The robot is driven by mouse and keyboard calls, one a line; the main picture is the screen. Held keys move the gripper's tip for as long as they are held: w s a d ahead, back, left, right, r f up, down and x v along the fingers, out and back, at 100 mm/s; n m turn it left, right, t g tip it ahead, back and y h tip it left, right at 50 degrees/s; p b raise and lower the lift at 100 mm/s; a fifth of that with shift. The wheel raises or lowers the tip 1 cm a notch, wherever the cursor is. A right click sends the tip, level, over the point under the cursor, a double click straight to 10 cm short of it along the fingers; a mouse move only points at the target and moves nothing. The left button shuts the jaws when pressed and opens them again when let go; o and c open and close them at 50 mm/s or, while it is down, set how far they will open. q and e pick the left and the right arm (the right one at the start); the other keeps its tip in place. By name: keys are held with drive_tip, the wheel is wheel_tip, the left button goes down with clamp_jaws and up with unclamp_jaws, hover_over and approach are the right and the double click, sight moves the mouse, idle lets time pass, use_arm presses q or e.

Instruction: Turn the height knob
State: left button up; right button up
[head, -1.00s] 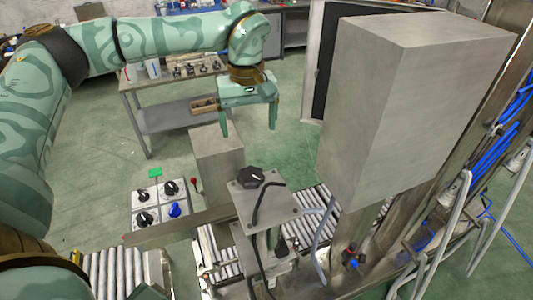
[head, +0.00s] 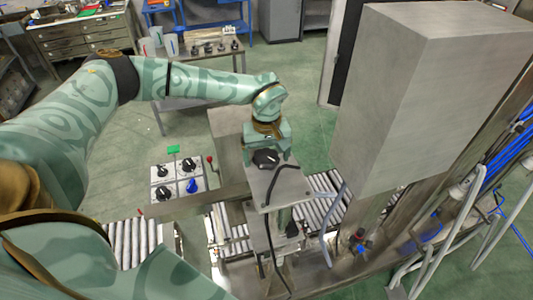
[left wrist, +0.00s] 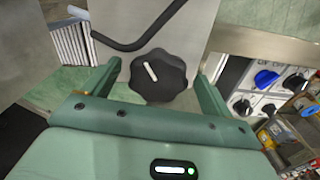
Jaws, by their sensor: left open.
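The height knob is a black lobed knob (head: 266,159) with a white pointer line, on top of a grey metal plate (head: 288,190) in the head view. In the left wrist view the knob (left wrist: 170,87) sits just ahead of the palm, its white line tilted. My left gripper (head: 268,150) is open, pointing down over the knob. In the left wrist view its two fingers (left wrist: 158,78) stand on either side of the knob, with a gap to each; whether they are level with it is hard to tell. My right gripper is not in view.
A black bent cable (head: 273,180) runs off the plate beside the knob. A panel with black and blue knobs (head: 178,170) stands to the left. A large grey box (head: 410,100) rises at right. Roller conveyors (head: 325,200) lie below.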

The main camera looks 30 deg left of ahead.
use_arm(q)
drive_tip(key=shift+f, duration=0.1)
drive_tip(key=c, duration=1)
drive_tip(key=shift+n, duration=0.5)
